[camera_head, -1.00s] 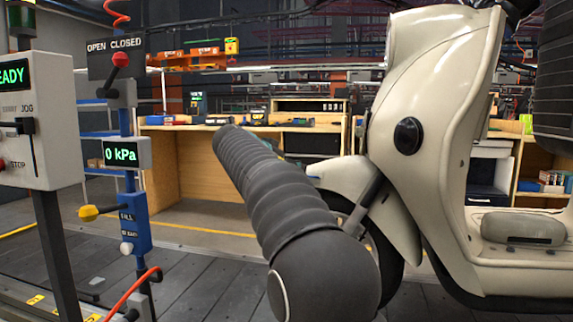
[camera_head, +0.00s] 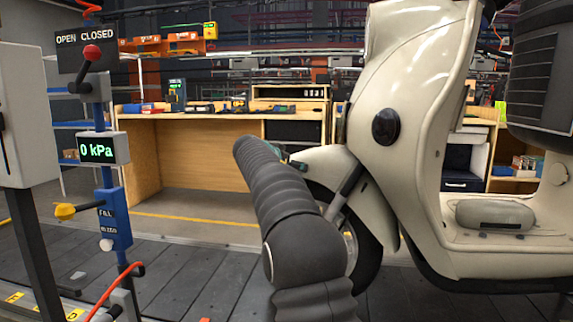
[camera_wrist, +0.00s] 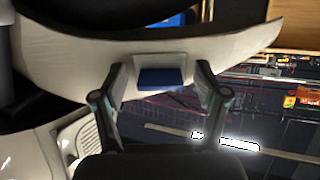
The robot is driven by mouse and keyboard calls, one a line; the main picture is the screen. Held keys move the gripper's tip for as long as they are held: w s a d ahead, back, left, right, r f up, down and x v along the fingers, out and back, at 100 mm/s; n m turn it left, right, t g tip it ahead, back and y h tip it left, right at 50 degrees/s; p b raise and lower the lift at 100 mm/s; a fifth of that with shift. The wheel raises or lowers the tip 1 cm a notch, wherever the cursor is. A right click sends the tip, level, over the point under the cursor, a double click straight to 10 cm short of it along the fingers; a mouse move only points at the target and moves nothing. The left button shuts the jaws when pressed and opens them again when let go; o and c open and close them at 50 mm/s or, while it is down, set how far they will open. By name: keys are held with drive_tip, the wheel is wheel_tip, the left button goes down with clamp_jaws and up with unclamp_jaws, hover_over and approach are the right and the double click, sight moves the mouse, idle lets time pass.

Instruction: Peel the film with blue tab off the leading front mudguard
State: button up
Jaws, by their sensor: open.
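A cream scooter (camera_head: 420,110) stands at the right in the head view, its front mudguard (camera_head: 325,160) beyond my arm. In the wrist view the mudguard (camera_wrist: 75,62) is a pale curved band across the upper part. A blue tab (camera_wrist: 162,79) sits at its lower edge, below a small pale patch. My gripper (camera_wrist: 160,78) is open, with one finger on each side of the tab. The fingertips are close to the mudguard; I cannot tell whether they touch it. In the head view my arm hides most of the gripper and the tab.
At the left stand a control panel (camera_head: 25,120) and a blue post (camera_head: 113,222) with a red-knobbed lever, a 0 kPa display and a yellow-handled valve. A wooden workbench (camera_head: 190,150) stands behind. Dark slat flooring (camera_head: 180,280) lies open between.

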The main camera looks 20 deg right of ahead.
drive_tip(key=shift+w+d, duration=0.1)
drive_tip(key=shift+c, duration=0.3)
drive_tip(key=c, duration=0.9)
drive_tip(key=s+a+r+b, duration=0.3)
drive_tip(key=s+a+b, duration=0.1)
drive_tip(key=s, duration=0.1)
drive_tip(key=shift+s+a, duration=0.3)
drive_tip(key=shift+s, duration=0.05)
drive_tip(key=s+a+r+b, duration=0.2)
drive_tip(key=s+a+r, duration=0.1)
drive_tip(key=s+a, duration=0.1)
drive_tip(key=shift+s+a, duration=0.35)
drive_tip(key=shift+s, duration=0.55)
drive_tip(key=shift+r, duration=0.15)
